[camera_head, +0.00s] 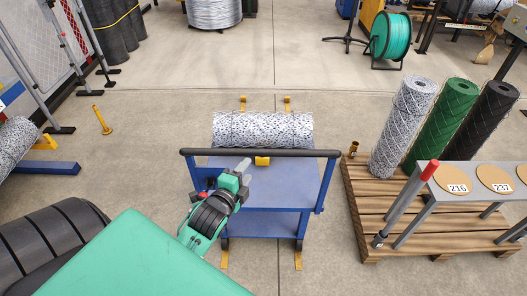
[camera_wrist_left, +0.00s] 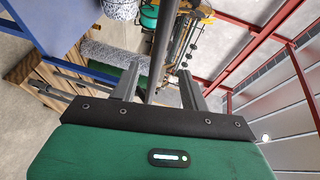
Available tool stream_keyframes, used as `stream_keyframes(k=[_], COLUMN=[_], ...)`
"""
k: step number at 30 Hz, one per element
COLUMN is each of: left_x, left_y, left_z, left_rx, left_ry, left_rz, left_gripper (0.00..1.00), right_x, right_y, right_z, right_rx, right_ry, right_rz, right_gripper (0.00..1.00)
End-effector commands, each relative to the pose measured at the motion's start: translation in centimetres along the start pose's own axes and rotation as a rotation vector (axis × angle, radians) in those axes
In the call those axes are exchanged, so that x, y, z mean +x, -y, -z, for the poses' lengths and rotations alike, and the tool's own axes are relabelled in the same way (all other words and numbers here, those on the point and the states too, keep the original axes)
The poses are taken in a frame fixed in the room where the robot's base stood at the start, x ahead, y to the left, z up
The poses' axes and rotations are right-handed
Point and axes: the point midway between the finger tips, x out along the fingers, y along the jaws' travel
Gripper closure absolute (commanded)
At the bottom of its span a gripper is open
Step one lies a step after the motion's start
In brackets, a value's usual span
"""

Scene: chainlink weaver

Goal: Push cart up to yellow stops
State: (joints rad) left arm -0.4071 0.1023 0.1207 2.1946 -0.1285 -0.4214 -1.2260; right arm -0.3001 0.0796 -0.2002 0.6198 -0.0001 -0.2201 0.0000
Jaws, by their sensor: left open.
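The blue cart (camera_head: 285,180) stands in the middle of the head view, with a dark push handle (camera_head: 295,153) on its near side. A grey mesh roll (camera_head: 262,129) lies across its far end. Two yellow stops, left (camera_head: 243,103) and right (camera_head: 287,103), show on the floor just beyond the roll; the gap to the cart is partly hidden. My left gripper (camera_head: 243,172) is at the left part of the handle. In the left wrist view its open fingers (camera_wrist_left: 158,75) stand either side of the dark handle bar (camera_wrist_left: 161,45); contact is unclear. My right gripper is not in view.
Yellow floor strips (camera_head: 298,259) show at the cart's near end. A wooden pallet (camera_head: 365,205) with upright mesh rolls (camera_head: 404,125) stands close on the right, beside a grey numbered rack (camera_head: 470,170). A yellow post (camera_head: 102,120) is at left. Floor beyond the stops is clear.

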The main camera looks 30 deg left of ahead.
Motion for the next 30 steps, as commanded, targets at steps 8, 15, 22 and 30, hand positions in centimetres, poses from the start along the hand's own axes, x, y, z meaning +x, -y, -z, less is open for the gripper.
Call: stream_keyframes(k=[8, 15, 22, 30], left_x=[4.9, 8.8, 10.8, 11.2], left_y=[0.3, 0.2, 0.1, -0.1], left_z=[0.0, 0.1, 0.1, 0.1], left_rx=[-0.002, -0.003, -0.003, -0.002], left_ry=[0.0, 0.0, -0.001, -0.001], left_rz=[0.001, 0.0, 0.0, -0.001], left_gripper=[0.55, 0.55, 0.55, 0.55], right_x=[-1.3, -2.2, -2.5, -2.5], right_y=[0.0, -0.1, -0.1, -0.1], right_z=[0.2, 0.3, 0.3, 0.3], right_rx=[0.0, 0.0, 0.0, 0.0], right_ry=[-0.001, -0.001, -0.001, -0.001], right_rz=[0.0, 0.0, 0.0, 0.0], right_gripper=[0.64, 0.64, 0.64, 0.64])
